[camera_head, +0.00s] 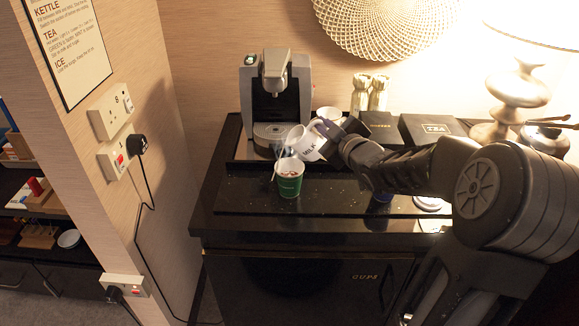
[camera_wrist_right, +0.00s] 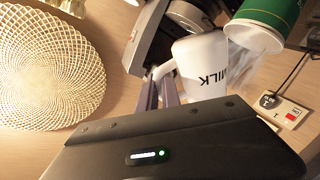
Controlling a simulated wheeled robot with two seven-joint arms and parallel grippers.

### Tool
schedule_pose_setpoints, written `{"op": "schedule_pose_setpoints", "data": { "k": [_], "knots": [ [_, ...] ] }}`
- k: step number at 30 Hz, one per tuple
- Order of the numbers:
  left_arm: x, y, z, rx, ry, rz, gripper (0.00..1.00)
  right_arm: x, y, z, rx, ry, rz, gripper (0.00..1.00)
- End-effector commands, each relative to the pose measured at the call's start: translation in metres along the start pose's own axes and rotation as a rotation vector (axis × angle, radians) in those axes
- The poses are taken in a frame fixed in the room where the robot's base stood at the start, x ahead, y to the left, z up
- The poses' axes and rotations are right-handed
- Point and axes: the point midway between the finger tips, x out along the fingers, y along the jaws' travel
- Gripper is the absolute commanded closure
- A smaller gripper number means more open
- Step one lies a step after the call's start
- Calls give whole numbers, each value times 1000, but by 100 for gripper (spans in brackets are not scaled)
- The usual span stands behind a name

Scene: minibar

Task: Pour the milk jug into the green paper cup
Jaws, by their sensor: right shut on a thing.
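The white milk jug (camera_head: 303,143), marked MILK, is held tilted to the left in the head view, with its mouth above the green paper cup (camera_head: 289,182). It also shows in the right wrist view (camera_wrist_right: 205,62). My right gripper (camera_head: 326,132) is shut on the jug at its right side, where the handle is. The cup stands upright on the black counter, with a brownish content at its top. A pale streak runs down from the jug's mouth near the cup's left rim. My left gripper is not in view.
A coffee machine (camera_head: 275,92) stands behind the jug on a black tray. A white cup (camera_head: 329,113), a black TEA box (camera_head: 432,127) and a lamp (camera_head: 515,90) stand further right. The counter (camera_head: 235,190) left of the green cup is clear.

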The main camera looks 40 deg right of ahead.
Motion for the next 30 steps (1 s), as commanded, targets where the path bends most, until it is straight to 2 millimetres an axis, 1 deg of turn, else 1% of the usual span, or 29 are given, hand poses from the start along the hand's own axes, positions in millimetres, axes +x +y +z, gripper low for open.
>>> {"op": "schedule_pose_setpoints", "data": {
  "k": [30],
  "knots": [
    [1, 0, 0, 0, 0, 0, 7, 0, -1, -2, -36, -6, 2, 100]
  ]
}}
